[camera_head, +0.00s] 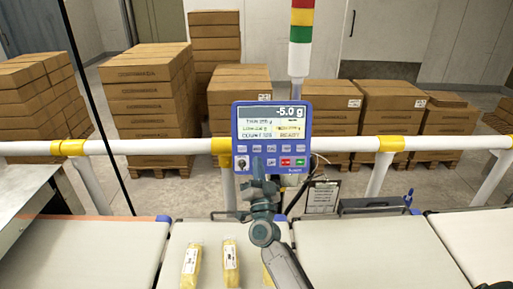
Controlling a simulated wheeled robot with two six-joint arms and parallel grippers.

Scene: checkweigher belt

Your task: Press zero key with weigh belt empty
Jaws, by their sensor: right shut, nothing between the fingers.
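The blue weigh indicator (237,128) stands in front of the white rail, its display (289,113) reading -5.0 g. Key labels are too small to read, so I cannot pick out the zero key. My right gripper (258,168) is shut and empty, its tips over the lower key row left of centre. Contact cannot be told. Yellow packs (230,262) lie on one belt (206,234); the belt to its right (350,250) looks bare. My left gripper is not in view.
A white rail (150,147) with yellow joints runs behind the belts. A signal tower (301,35) rises behind the indicator. A clipboard (322,197) hangs right of my right gripper. Stacked cartons (150,90) stand beyond the rail.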

